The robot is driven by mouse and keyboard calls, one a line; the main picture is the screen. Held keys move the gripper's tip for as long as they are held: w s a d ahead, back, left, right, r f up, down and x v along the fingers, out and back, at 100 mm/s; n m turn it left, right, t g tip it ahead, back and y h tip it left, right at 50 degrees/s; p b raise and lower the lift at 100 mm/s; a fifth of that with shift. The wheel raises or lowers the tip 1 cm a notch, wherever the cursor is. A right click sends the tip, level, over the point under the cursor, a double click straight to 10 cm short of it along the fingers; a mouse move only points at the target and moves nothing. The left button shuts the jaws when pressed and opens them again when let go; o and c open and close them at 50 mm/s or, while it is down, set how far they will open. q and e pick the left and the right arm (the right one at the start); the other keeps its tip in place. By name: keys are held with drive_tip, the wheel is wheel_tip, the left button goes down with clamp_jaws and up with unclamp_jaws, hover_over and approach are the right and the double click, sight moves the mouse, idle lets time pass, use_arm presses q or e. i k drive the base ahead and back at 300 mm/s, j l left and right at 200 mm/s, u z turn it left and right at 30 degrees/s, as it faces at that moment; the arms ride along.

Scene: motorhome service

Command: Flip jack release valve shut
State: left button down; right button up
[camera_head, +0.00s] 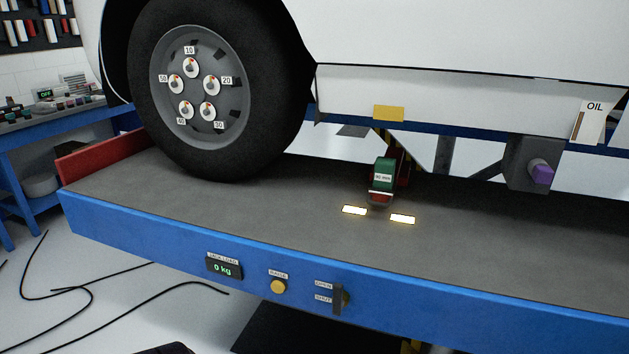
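The jack release valve (339,299) is on the front face of the blue platform. It has a dark upright plate with a small brass-coloured part at its right side. An OPEN label (323,285) sits at its upper left and a SHUT label (323,299) below that. I cannot tell which label the valve is set to. The green and red jack (383,175) stands on the platform under the vehicle. Neither gripper can be made out; a dark shape at the bottom edge may be part of me.
Left of the valve are a yellow RAISE button (278,287) and a jack load display (224,269) reading 0 kg. A wheel (205,90) with numbered nuts rests on the platform (270,215). Black cables (85,300) lie on the floor. A blue workbench (40,130) stands at left.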

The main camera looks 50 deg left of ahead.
sight(338, 301)
drive_tip(key=u, duration=1.45)
